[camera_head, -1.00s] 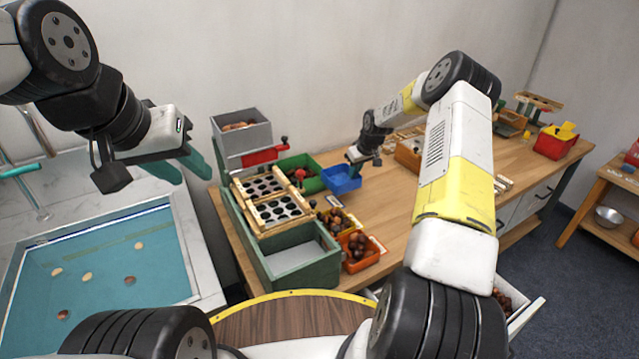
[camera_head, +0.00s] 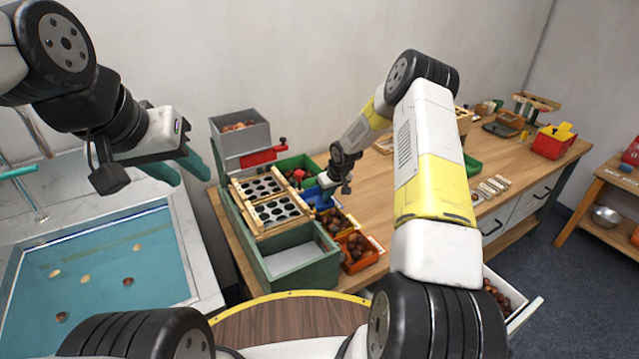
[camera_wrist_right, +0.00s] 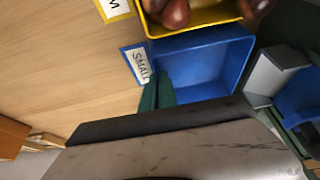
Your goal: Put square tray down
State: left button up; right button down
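The square tray is a small blue open box (camera_head: 311,194). It sits at the bench's sorting station, between a green bin and a yellow bin. In the right wrist view the empty blue tray (camera_wrist_right: 210,65) lies right beside the yellow bin, with a SMALL label (camera_wrist_right: 137,64) at its left. My right gripper (camera_head: 326,199) is at the tray's right wall. Its teal fingers (camera_wrist_right: 158,92) are close together on that wall; whether the tray's base touches the bench is hidden. My left gripper (camera_head: 182,168) is open and empty above the sink's edge.
The yellow bin (camera_head: 329,216) and orange bin (camera_head: 343,258) hold chestnuts in front of the tray; the green bin (camera_head: 284,166) is behind. The sorter with its holed plates (camera_head: 266,202) stands close on the left. Bare bench top lies to the right.

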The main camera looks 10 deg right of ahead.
jog(key=shift+a+f, duration=0.15)
jog(key=shift+f, duration=0.2)
jog(key=shift+f, duration=0.2)
jog(key=c, duration=1.7)
grip_release()
